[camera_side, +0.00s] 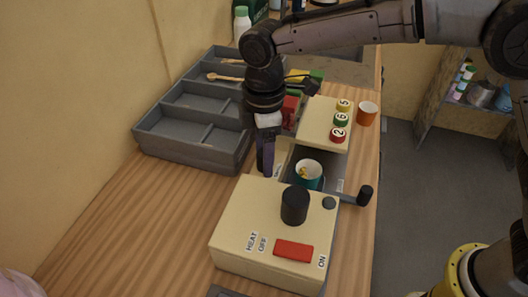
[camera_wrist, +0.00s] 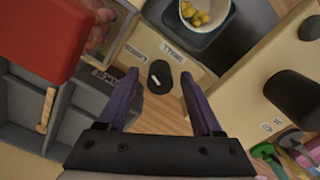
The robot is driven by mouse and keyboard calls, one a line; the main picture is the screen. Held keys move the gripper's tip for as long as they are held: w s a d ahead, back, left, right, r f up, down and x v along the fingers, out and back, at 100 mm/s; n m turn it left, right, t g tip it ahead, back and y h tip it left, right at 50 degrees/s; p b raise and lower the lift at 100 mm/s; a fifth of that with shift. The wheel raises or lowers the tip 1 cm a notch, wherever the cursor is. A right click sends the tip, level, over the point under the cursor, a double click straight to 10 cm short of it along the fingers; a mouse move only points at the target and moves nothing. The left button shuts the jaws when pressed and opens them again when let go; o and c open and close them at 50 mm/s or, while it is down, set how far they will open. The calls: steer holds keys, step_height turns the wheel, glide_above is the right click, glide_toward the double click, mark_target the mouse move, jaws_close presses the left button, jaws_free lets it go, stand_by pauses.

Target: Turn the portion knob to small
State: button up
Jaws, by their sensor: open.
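The portion knob, small and black with a white mark (camera_wrist: 160,75), shows in the wrist view beside a cream panel. The labels LARGE (camera_wrist: 136,55) and SMALL (camera_wrist: 172,53) are on that panel, left and right. I cannot tell surely which label the mark indicates. My gripper (camera_wrist: 160,76) is open, its two purple fingers on either side of the knob with gaps visible. In the side view my gripper (camera_side: 266,168) points down at the left side of the cream machine (camera_side: 240,222), and the portion knob is hidden there.
A bigger black knob (camera_side: 294,205) and a red switch (camera_side: 293,249) sit on the machine's top. A teal cup with yellow pieces (camera_side: 308,180) stands in its bay, with a black handle (camera_side: 365,195) at right. A grey compartment tray (camera_side: 190,145) lies left.

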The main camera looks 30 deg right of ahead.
steer(key=shift+f, duration=0.2)
steer(key=shift+c, duration=0.2)
jaws_close()
steer(key=shift+m, duration=0.4)
steer(key=m, duration=0.6)
steer(key=shift+m, duration=0.3)
steer(key=m, duration=0.6)
steer(key=shift+m, duration=0.3)
steer(key=shift+r, duration=0.1)
